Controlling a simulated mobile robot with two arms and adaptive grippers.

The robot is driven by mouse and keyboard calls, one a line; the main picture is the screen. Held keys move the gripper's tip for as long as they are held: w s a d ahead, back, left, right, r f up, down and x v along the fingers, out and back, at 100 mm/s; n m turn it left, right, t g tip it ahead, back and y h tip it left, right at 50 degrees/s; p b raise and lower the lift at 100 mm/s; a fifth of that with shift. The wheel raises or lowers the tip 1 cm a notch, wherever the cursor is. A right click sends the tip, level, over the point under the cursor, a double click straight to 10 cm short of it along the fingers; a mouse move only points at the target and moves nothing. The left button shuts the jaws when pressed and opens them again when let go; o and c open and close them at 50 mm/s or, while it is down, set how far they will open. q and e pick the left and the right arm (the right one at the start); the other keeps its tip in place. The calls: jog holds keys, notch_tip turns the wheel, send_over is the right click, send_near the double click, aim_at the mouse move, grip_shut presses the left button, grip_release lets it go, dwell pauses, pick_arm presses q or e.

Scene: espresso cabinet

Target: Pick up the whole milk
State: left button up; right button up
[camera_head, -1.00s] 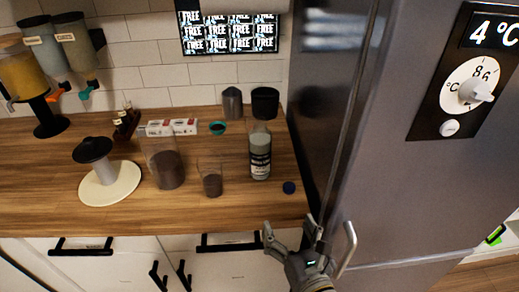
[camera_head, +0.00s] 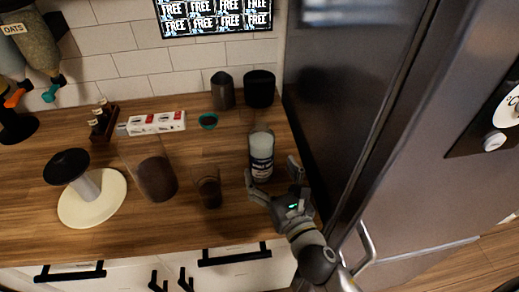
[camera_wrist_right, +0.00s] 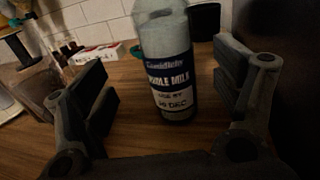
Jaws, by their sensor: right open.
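The whole milk is a bottle (camera_head: 261,152) with pale contents and a dark label, upright on the wooden counter in the head view. In the right wrist view the bottle (camera_wrist_right: 167,62) stands between the open fingers, and its label reads "whole milk". My right gripper (camera_head: 271,180) is open, just in front of the bottle in the head view. In the right wrist view the fingers (camera_wrist_right: 163,88) lie to either side of it, with gaps visible. The bottle's top is cut off there. My left gripper is not in view.
A small glass (camera_head: 208,190) with dark contents and a larger container (camera_head: 155,175) stand left of the bottle. A round white stand (camera_head: 91,198) is further left. Dark canisters (camera_head: 259,89) stand behind. The fridge (camera_head: 400,120) borders the right side.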

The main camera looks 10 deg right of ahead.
aim_at(266, 159)
jog(key=shift+w+a+r, duration=0.1)
jog(key=shift+w+r, duration=0.1)
jog(key=shift+w, duration=0.35)
jog(key=shift+w+a+f+p, duration=0.1)
jog(key=shift+w+f+p, duration=0.05)
jog(key=shift+w, duration=0.45)
jog(key=shift+w+a+f+p, duration=0.1)
jog(key=shift+w+f+p, duration=0.05)
jog(key=shift+w, duration=0.4)
jog(key=w, duration=0.1)
jog(key=w+p, duration=0.1)
jog(key=w, duration=0.2)
jog(key=shift+w+f, duration=0.25)
jog(key=shift+w+a+f, duration=0.1)
jog(key=shift+w, duration=0.1)
jog(key=shift+s, duration=0.15)
jog(key=c, duration=1.5)
jog(key=shift+o, duration=0.2)
jog(key=shift+r+p, duration=0.4)
jog(key=shift+p, duration=0.05)
